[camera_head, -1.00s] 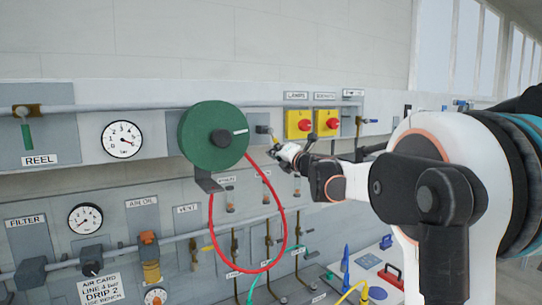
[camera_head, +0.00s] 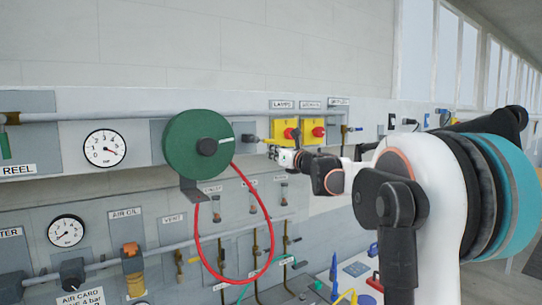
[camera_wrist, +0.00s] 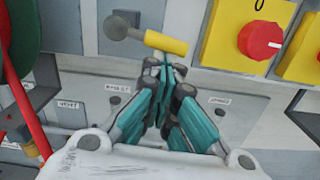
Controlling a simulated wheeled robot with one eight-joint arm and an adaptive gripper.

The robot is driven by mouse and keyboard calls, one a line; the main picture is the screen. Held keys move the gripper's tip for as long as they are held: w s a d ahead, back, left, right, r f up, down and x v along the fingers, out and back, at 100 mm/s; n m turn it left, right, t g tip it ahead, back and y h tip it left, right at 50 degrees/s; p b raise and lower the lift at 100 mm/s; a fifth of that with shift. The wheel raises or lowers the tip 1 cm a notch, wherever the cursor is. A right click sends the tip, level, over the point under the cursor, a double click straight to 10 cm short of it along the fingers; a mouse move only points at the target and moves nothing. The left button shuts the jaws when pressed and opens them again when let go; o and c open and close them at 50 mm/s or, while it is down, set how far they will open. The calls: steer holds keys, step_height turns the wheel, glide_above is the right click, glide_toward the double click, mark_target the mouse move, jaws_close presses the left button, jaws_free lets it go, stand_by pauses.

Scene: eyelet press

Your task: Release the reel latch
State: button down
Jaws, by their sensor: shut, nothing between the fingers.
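The green reel (camera_head: 198,146) with its black hub is on the wall panel, and a red hose (camera_head: 258,215) loops down from it. Just right of the reel is a small lever with a grey round knob (camera_wrist: 116,27) and a yellow grip (camera_wrist: 166,43), likely the latch; it looks small in the head view (camera_head: 250,138). My gripper (camera_wrist: 166,72) is shut and empty, its teal fingers together just below the yellow grip. I cannot tell whether they touch it. In the head view my gripper (camera_head: 273,153) is right of and below the lever.
Yellow boxes with red knobs (camera_head: 285,131) (camera_head: 311,131) stand close right of the lever. A pipe (camera_head: 120,115) runs along the panel. Below are pipes, valves and a pressure gauge (camera_head: 66,231).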

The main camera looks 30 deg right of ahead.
steer(key=shift+d+r, duration=0.2)
steer(key=shift+r, duration=0.1)
stand_by(0.5)
